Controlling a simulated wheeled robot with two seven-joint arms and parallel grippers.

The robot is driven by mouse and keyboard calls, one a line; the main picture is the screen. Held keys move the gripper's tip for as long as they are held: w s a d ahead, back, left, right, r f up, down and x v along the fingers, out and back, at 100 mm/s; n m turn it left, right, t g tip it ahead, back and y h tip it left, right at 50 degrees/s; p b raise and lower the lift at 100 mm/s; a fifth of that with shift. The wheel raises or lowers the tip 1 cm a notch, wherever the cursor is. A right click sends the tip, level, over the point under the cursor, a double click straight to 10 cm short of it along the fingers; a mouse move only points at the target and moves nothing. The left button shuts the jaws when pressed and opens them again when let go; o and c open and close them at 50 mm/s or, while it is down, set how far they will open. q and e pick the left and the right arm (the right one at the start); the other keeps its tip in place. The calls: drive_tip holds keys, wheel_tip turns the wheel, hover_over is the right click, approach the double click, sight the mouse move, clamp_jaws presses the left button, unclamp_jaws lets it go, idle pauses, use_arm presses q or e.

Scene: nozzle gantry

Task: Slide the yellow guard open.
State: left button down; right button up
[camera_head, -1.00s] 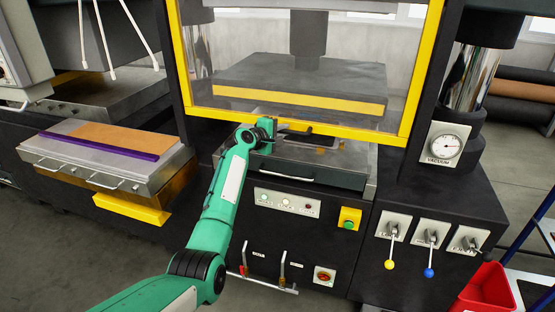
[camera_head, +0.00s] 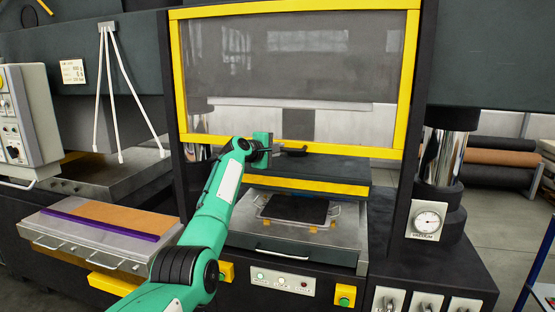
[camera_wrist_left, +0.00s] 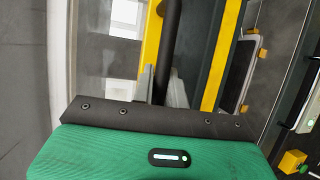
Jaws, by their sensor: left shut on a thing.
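The yellow guard (camera_head: 300,148) is a yellow frame around a clear pane on the front of the press. It is raised, with its lower bar above the press opening. My left gripper (camera_head: 274,150) is at this lower bar, shut on the guard's dark handle (camera_head: 292,151). In the left wrist view the dark handle (camera_wrist_left: 168,50) runs up from the gripper, beside the yellow bar (camera_wrist_left: 151,45). My right gripper is not in view.
Below the guard, a dark pad in a tray (camera_head: 298,208) lies on the metal bed (camera_head: 245,237), under the yellow-edged plate (camera_head: 300,184). Left is a side table with an orange-brown sheet (camera_head: 120,218). A vacuum gauge (camera_head: 427,221) is at right.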

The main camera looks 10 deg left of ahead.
use_arm(q)
drive_tip(key=shift+r, duration=0.55)
drive_tip(key=c, duration=1.4)
unclamp_jaws()
drive_tip(key=shift+f, duration=0.1)
drive_tip(key=b+v, duration=0.6)
drive_tip(key=v, duration=0.7)
drive_tip(key=shift+s+a, duration=0.25)
drive_tip(key=shift+s, duration=0.1)
